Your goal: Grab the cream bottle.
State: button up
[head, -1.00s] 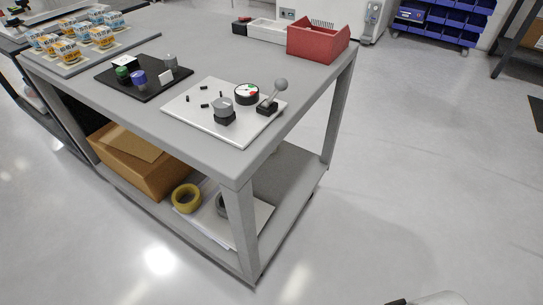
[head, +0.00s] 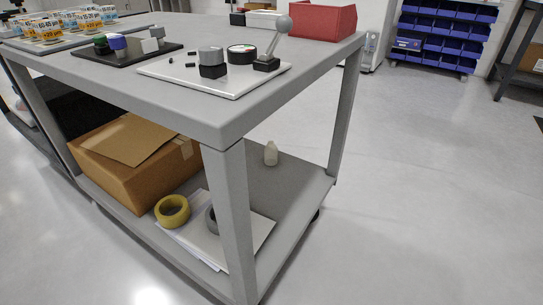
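A small cream bottle (head: 271,153) stands upright on the lower shelf (head: 290,188) of the grey table, behind the front corner leg and towards the far side. It is small in the head view, and nothing covers it. My gripper is not in view.
The table leg (head: 231,215) and tabletop edge (head: 225,128) frame the shelf opening. A cardboard box (head: 130,175), yellow tape roll (head: 172,211) and papers (head: 255,232) lie on the shelf. A panel with a lever (head: 275,45) is above. The floor (head: 430,190) at right is clear.

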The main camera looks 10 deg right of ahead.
aim_at(270, 151)
jog(key=i+l+u, duration=0.55)
jog(key=i+l, duration=0.2)
jog(key=i, duration=0.15)
jog(key=i+l+u, duration=0.3)
jog(key=i+l, duration=0.2)
